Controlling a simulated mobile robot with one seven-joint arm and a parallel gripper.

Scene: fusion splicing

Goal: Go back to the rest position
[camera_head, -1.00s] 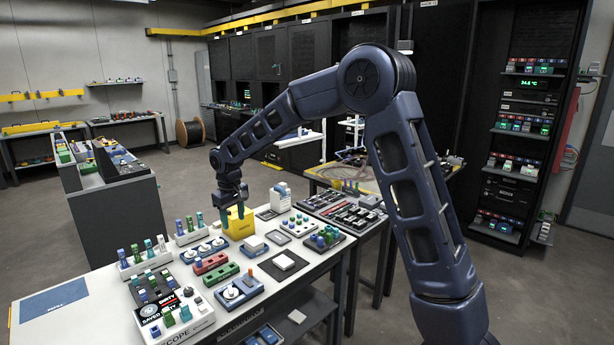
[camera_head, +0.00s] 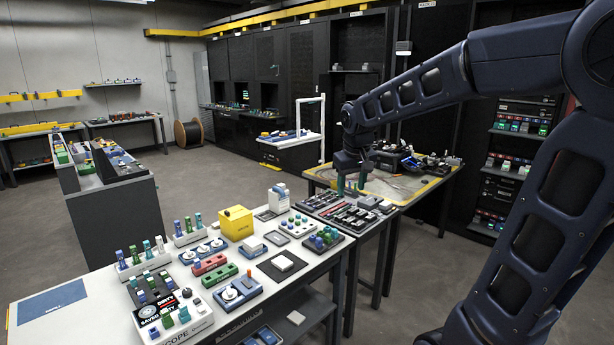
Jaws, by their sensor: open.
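My gripper (camera_head: 348,186) hangs pointing down at the end of my dark blue arm. It appears above the dark tray table, close to the near edge of the yellow-edged table. Its green-tipped fingers are apart, and nothing shows between them. How high it is above the tray table is hard to tell. My arm reaches in from the right side of the picture and hides part of the shelving rack behind it.
The white bench (camera_head: 60,330) holds a yellow box (camera_head: 236,222), racks of coloured plugs and a red block (camera_head: 209,264). The tray table (camera_head: 346,214) carries several small dark parts. A yellow-edged table (camera_head: 424,190) stands behind.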

